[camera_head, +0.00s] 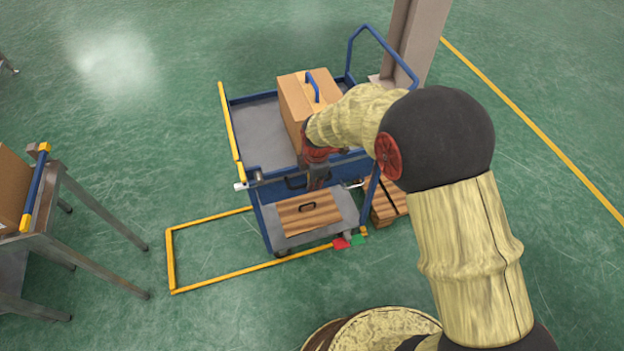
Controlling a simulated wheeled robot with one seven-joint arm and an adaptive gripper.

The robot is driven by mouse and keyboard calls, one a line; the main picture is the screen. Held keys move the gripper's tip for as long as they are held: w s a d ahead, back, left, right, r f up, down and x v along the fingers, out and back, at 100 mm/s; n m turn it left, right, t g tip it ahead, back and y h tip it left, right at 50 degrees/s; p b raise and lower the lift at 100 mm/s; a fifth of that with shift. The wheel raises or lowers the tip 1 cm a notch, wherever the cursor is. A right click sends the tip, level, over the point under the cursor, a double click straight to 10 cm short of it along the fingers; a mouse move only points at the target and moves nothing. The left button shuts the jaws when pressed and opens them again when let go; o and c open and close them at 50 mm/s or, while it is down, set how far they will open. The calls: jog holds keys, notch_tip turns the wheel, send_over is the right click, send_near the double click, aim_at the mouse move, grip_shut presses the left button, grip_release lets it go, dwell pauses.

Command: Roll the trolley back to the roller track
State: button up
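The blue trolley (262,120) stands in the middle of the view, with a grey top deck and a blue push handle (362,32) at its far right corner. A cardboard box (291,102) with a blue handle sits on the deck. My gripper (317,183) points down at the trolley's near blue side panel, beside a dark handle (296,182). My wrist hides part of the box and panel. I cannot tell whether the fingers touch or grip anything. At the left edge a metal stand (55,220), perhaps the roller track's end, carries another cardboard box (12,185).
A yellow floor outline (170,260) lies left of and partly under the trolley. A pallet (386,203) and column (412,40) stand right. Floor between stand and trolley is clear.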

grip_shut()
dwell(0.6)
